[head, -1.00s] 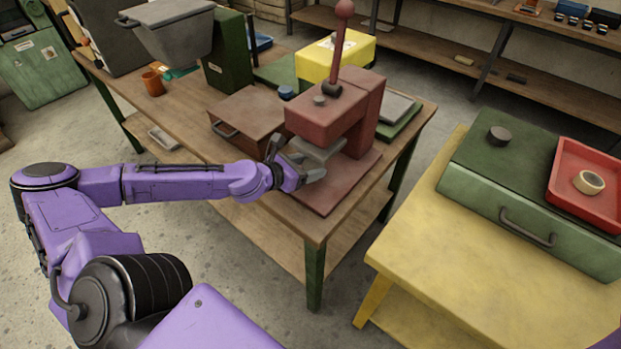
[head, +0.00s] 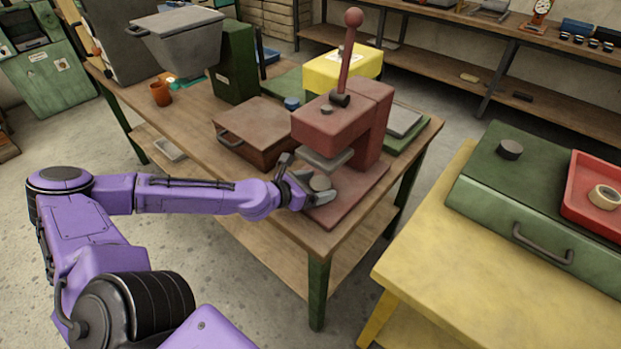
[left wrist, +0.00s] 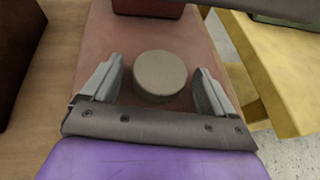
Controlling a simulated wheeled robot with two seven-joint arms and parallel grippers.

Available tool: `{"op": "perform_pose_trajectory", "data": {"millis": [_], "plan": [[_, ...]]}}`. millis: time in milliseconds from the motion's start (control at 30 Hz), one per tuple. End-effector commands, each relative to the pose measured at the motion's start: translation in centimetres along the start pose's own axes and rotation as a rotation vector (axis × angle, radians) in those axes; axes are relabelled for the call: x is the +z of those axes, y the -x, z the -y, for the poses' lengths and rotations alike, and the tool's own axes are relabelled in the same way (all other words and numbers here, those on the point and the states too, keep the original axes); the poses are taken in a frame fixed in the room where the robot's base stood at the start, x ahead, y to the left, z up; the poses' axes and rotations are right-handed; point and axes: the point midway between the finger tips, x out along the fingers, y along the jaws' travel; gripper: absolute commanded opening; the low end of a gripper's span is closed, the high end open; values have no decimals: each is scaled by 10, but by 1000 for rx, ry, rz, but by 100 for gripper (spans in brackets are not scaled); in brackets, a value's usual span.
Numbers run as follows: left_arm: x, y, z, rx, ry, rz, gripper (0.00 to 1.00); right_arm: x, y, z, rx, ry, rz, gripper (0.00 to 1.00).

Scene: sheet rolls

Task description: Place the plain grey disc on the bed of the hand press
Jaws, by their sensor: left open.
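The plain grey disc (left wrist: 160,75) lies flat on the reddish bed (left wrist: 205,48) of the hand press in the left wrist view. In the head view the disc (head: 320,183) shows small on the bed (head: 358,192), in front of the pressing plate. The red hand press (head: 345,125) stands at the table's near right end with its lever up. My left gripper (head: 309,187) is open at the bed's front left. In the wrist view its fingers (left wrist: 160,88) stand on either side of the disc, with a gap on each side. My right gripper is out of view.
A brown box (head: 258,125) with a handle stands left of the press on the wooden table. A yellow table (head: 440,245) at right holds a green case (head: 540,190) bearing a dark disc (head: 510,149) and a red tray (head: 580,205) with a tape roll (head: 604,197).

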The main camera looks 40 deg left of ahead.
Motion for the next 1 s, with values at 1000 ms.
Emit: {"op": "perform_pose_trajectory", "data": {"millis": [1000], "plan": [[1,121,0,0,-1,0,87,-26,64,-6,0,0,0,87]]}}
